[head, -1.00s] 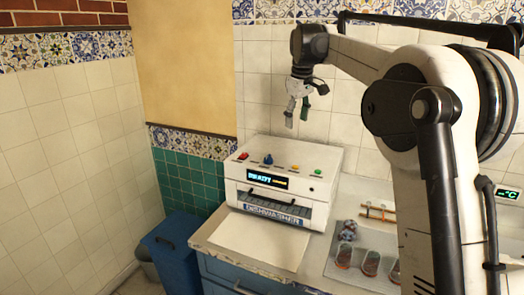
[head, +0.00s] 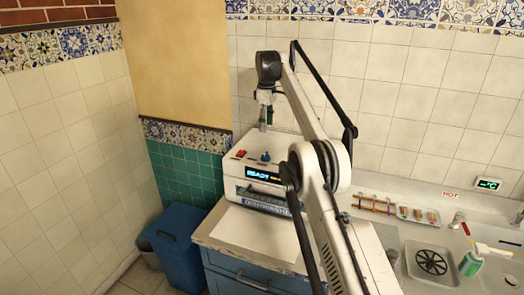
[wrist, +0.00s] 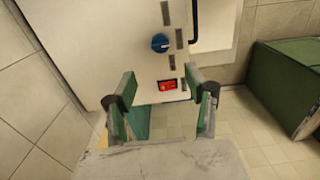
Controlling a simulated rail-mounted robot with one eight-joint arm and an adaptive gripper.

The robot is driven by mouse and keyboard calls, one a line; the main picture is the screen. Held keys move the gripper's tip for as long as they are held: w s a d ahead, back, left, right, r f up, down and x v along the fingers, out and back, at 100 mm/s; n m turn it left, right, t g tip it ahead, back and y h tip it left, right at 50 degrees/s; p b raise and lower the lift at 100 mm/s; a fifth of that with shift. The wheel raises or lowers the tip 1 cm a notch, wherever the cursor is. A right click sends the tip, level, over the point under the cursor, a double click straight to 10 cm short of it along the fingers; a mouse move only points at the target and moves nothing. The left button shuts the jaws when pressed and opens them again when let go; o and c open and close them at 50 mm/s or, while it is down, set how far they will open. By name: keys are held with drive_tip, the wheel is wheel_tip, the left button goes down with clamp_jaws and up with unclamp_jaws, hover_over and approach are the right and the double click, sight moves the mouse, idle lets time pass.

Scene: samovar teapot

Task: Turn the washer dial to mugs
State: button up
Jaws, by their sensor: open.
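The white dishwasher box (head: 232,185) stands on the counter in the head view, with a lit "READY" display (head: 264,175) on its front. Its blue dial (head: 265,157) is on the sloped top, right of a red button (head: 240,154). My gripper (head: 266,122) hangs above the box, fingers downward and apart from it. In the wrist view my gripper (wrist: 163,88) is open and empty. The red switch (wrist: 167,85) shows between its fingers, and the blue dial (wrist: 160,42) is beyond them. The dial labels are too small to read.
My arm hides the box's right part. A blue bin (head: 172,245) stands on the floor at left. The tiled wall is behind the box.

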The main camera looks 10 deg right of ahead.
drive_tip(key=b, duration=0.6)
hover_over(266, 153)
drive_tip(key=shift+f, duration=3.1)
drive_tip(key=shift+f+b, duration=0.3)
drive_tip(key=shift+f, duration=3.6)
drive_tip(key=c, duration=1.2)
drive_tip(key=shift+o, duration=0.2)
